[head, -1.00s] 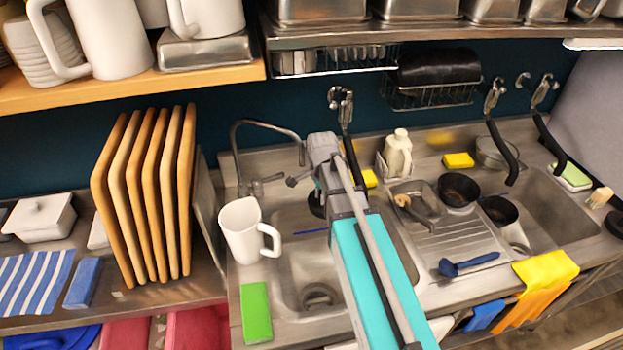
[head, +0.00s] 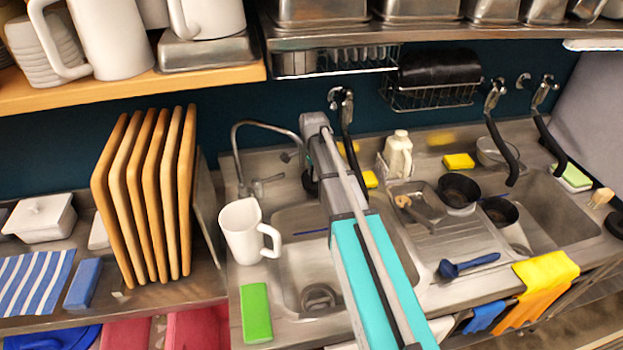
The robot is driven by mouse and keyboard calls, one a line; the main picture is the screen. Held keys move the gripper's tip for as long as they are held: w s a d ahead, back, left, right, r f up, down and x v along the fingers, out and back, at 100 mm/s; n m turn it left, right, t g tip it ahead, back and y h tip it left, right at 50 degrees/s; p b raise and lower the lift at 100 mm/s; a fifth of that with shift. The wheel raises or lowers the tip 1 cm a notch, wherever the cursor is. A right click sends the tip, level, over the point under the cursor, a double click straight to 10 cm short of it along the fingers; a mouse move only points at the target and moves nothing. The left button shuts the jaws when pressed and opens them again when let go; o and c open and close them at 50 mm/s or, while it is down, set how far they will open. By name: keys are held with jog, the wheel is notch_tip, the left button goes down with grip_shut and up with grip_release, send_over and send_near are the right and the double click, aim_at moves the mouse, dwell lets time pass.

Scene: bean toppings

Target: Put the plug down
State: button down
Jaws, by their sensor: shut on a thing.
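My gripper (head: 309,176) is at the back rim of the left sink basin, near the faucet base, and my arm hides most of it. A dark round shape shows at its end, beside my wrist; it appears to be the black plug (head: 309,186), held by the gripper. The fingers themselves cannot be made out. I cannot tell whether the plug touches the steel ledge. The left basin (head: 290,262) lies in front, with its round drain (head: 318,297) uncovered.
A white pitcher (head: 240,232) stands left of the basin, behind a green sponge (head: 256,312). The faucet (head: 236,160) rises left of my gripper. Pans sit on the drainboard (head: 455,240).

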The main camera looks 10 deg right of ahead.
jog(key=shift+w, duration=0.1)
jog(key=shift+w, duration=0.25)
jog(key=shift+w+f+b, duration=0.35)
jog(key=shift+f+b, duration=0.1)
jog(key=shift+b, duration=0.05)
jog(key=shift+f+b, duration=1.3)
jog(key=shift+f, duration=0.05)
jog(key=shift+c, duration=2.4)
grip_release()
jog(key=shift+r, duration=0.15)
notch_tip(320, 180, up, 7)
jog(key=p, duration=0.7)
jog(key=shift+r+p, duration=0.2)
jog(key=shift+p, duration=0.1)
